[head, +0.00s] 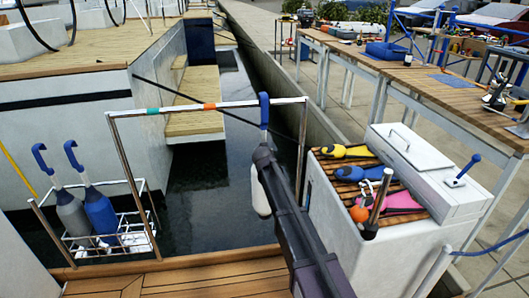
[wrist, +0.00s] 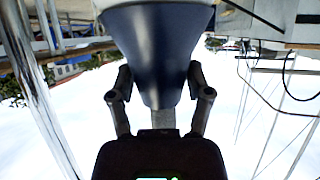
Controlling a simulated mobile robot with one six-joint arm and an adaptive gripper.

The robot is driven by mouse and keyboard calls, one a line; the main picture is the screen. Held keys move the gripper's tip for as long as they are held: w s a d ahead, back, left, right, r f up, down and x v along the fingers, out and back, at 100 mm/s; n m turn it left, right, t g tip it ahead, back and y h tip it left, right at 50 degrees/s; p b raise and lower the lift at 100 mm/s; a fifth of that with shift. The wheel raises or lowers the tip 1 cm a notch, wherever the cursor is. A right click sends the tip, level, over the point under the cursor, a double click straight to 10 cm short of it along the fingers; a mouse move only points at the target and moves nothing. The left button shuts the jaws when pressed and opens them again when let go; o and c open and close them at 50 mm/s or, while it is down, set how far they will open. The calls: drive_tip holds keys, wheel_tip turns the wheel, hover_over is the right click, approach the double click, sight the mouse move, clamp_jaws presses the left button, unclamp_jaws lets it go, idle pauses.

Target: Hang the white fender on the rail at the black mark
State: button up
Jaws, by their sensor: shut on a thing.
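The white fender (head: 260,194) hangs upright below the rail's right part in the head view, partly hidden by my arm. Its blue hook (head: 264,110) reaches rail height; I cannot tell whether it rests over the rail or stands in front. The rail (head: 180,109) carries a teal mark (head: 153,111) and an orange mark (head: 210,106). I see no black mark; the hook covers part of the rail. In the wrist view my gripper (wrist: 160,88) is shut on the fender's dark blue tapered part (wrist: 158,45).
A wire basket (head: 120,240) at left holds a grey fender (head: 73,214) and a blue fender (head: 102,212). A white locker (head: 340,222) at right carries yellow and pink tools. Dark water lies beyond the rail. A long workbench (head: 440,88) stands behind.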

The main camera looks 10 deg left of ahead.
drive_tip(key=shift+f+b, duration=0.5)
drive_tip(key=shift+f, duration=0.15)
drive_tip(key=o, duration=1.3)
drive_tip(key=shift+o, duration=0.2)
drive_tip(key=shift+r, duration=0.15)
